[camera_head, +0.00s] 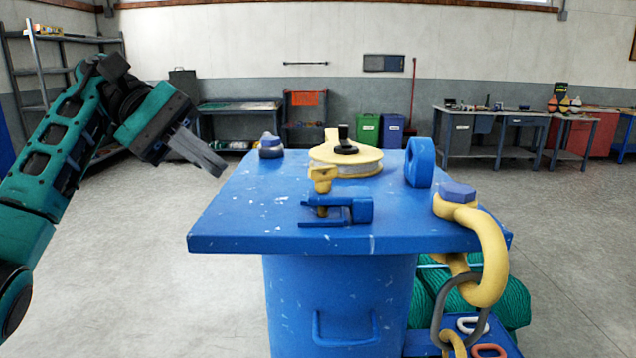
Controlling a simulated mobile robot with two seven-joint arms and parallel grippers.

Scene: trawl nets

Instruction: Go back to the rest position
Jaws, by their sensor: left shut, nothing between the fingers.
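My left gripper (207,160) is at the end of the green and black arm that comes in from the left. Its fingers are shut and empty, and they point down to the right. It is in the air, apart from the blue table (250,222), by the table's left side in the picture. My right gripper is not in view.
On the table are a yellow spool (350,168), a blue and yellow clamp-like tool (345,209), a blue ring (420,162) and a small blue-capped piece (271,147). A yellow hook (490,260) hangs at the right edge above green netting (512,300). The floor at left is clear.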

